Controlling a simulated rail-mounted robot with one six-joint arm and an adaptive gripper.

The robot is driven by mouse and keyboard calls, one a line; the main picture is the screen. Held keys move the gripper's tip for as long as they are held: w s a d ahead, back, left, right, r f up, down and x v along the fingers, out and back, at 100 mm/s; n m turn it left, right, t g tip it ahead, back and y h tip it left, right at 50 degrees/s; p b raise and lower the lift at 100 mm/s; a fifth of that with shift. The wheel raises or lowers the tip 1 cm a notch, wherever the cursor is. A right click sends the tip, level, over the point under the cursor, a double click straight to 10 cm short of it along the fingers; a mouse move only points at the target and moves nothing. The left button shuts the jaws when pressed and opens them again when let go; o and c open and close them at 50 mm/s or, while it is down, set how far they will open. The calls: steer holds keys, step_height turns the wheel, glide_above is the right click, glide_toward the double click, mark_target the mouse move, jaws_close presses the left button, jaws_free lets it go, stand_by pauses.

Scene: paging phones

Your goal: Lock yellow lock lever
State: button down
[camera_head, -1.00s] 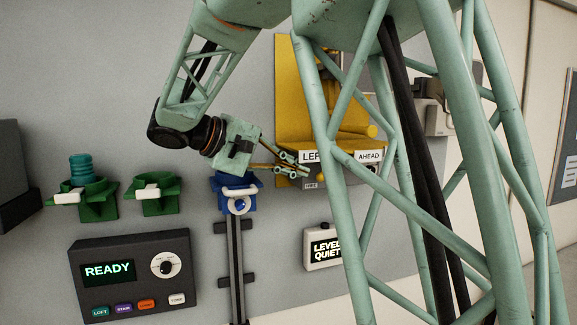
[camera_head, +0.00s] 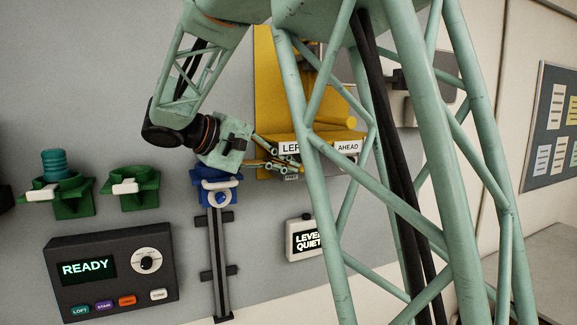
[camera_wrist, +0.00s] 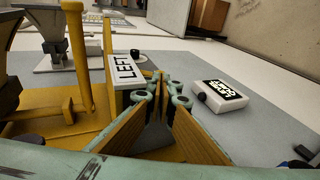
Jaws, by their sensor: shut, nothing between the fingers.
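The yellow fixture (camera_head: 274,90) is on the grey wall panel, partly hidden behind my arm's lattice. It carries a LEFT label (camera_head: 289,148) and an AHEAD label (camera_head: 347,146). My gripper (camera_head: 290,168) is shut and empty, its tips just below the LEFT label. In the wrist view my gripper (camera_wrist: 162,82) is beside the LEFT label (camera_wrist: 125,68), with a yellow upright bar (camera_wrist: 80,55) and a yellow base (camera_wrist: 85,140) to the left. I cannot tell which yellow part is the lock lever, or whether the fingers touch the fixture.
A blue clamp (camera_head: 216,184) on a dark vertical rail is below my wrist. Green holders (camera_head: 130,192), one with a teal cylinder (camera_head: 54,163), are at the left. A READY console (camera_head: 110,270) is below them. The LEVEL QUIET box (camera_head: 304,240) is below the fixture.

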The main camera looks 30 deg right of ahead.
steer(key=shift+d+f+b, duration=0.35)
steer(key=shift+f+b, duration=0.2)
steer(key=shift+b, duration=0.2)
steer(key=shift+d+f+b, duration=0.3)
steer(key=shift+f+b, duration=0.2)
steer(key=shift+b, duration=0.25)
steer(key=shift+r, duration=0.45)
steer(key=shift+r+p, duration=0.3)
steer(key=shift+r, duration=0.05)
steer(key=shift+a+r, duration=0.1)
steer(key=f+v, duration=0.1)
steer(key=v, duration=1.2)
steer(key=shift+a, duration=0.65)
steer(key=shift+s, duration=0.1)
steer(key=shift+f, duration=0.1)
